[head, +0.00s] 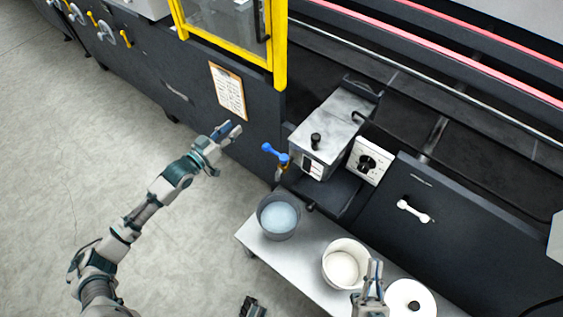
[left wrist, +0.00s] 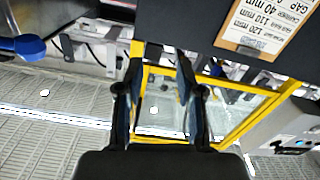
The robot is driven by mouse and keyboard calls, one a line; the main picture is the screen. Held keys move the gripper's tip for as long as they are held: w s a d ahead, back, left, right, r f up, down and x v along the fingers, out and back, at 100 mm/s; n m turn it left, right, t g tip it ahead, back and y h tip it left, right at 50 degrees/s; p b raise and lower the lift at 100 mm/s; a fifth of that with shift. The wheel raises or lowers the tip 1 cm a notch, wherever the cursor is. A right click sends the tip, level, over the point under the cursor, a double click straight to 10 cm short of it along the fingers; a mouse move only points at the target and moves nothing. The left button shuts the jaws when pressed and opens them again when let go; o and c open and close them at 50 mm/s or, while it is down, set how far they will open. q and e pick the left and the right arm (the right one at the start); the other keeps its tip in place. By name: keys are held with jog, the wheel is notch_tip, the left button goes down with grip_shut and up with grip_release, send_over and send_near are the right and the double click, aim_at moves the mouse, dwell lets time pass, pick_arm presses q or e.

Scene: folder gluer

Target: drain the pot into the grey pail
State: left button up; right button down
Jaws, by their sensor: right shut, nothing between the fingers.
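The pot (head: 335,118) is a grey metal box with a black-knobbed lid, mounted on the machine. A tap with a blue handle (head: 272,153) sits at its left side; the blue end also shows in the left wrist view (left wrist: 30,45). The grey pail (head: 262,225) stands on the bench below the tap, with pale bluish contents. No stream is visible. My left gripper (head: 237,130) is left of the blue handle and apart from it; its fingers (left wrist: 157,75) are parted and empty. My right gripper (head: 373,270) is shut and empty, in front of the white bucket's right side.
A white bucket (head: 335,251) with pale contents and a round white lid (head: 425,298) are on the bench (head: 310,262). A dial box (head: 368,160) is right of the pot. A clipboard (head: 228,90) and a yellow-framed guard (head: 280,50) are behind my left gripper. Floor at left is clear.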

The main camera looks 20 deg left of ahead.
pick_arm(q)
jog(key=v, duration=1.2)
jog(key=shift+a, duration=0.4)
pick_arm(e)
jog(key=shift+a+r, duration=0.25)
jog(key=shift+r, duration=0.1)
pick_arm(q)
jog(key=shift+f, duration=0.1)
pick_arm(e)
jog(key=shift+a, duration=0.1)
